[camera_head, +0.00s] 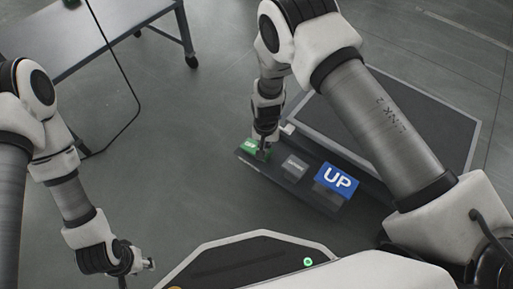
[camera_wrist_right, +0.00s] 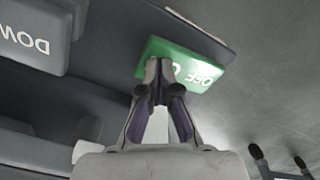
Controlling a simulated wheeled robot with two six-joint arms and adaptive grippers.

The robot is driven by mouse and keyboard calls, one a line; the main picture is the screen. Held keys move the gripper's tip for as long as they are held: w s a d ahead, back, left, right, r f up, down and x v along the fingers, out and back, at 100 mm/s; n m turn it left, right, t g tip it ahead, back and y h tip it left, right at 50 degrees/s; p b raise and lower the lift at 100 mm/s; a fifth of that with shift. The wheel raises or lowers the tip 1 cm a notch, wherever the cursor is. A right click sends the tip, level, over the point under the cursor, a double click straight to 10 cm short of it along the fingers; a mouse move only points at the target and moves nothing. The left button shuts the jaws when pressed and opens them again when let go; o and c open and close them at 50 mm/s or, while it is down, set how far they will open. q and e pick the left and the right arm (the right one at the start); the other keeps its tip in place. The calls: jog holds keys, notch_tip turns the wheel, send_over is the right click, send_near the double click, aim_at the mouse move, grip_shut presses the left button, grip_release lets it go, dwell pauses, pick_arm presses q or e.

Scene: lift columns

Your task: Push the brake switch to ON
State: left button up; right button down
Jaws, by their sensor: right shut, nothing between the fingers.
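The green brake switch (camera_head: 249,145) sits at the left end of the dark control panel (camera_head: 318,197). In the right wrist view the green switch (camera_wrist_right: 197,66) shows "OFF" and part of a second word, upside down. My right gripper (camera_head: 264,153) is shut and empty, its fingers pointing down at the switch. In the right wrist view its closed fingertips (camera_wrist_right: 160,66) overlap the switch's near left part; I cannot tell whether they touch. My left gripper (camera_head: 136,273) is at the lower left, away from the panel, its fingers apart and empty.
A grey button (camera_head: 294,168) and a blue UP button (camera_head: 337,181) stand to the right of the switch. A DOWN button (camera_wrist_right: 33,35) shows in the right wrist view. A dark platform (camera_head: 440,125) lies behind the panel. A wheeled table (camera_head: 125,25) stands at the upper left.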

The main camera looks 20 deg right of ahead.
jog(key=shift+f, duration=0.5)
notch_tip(320, 180, up, 7)
jog(key=p, duration=0.6)
jog(key=shift+r+p, duration=0.15)
jog(key=shift+p, duration=0.2)
jog(key=shift+s+f, duration=0.1)
jog(key=shift+f, duration=0.1)
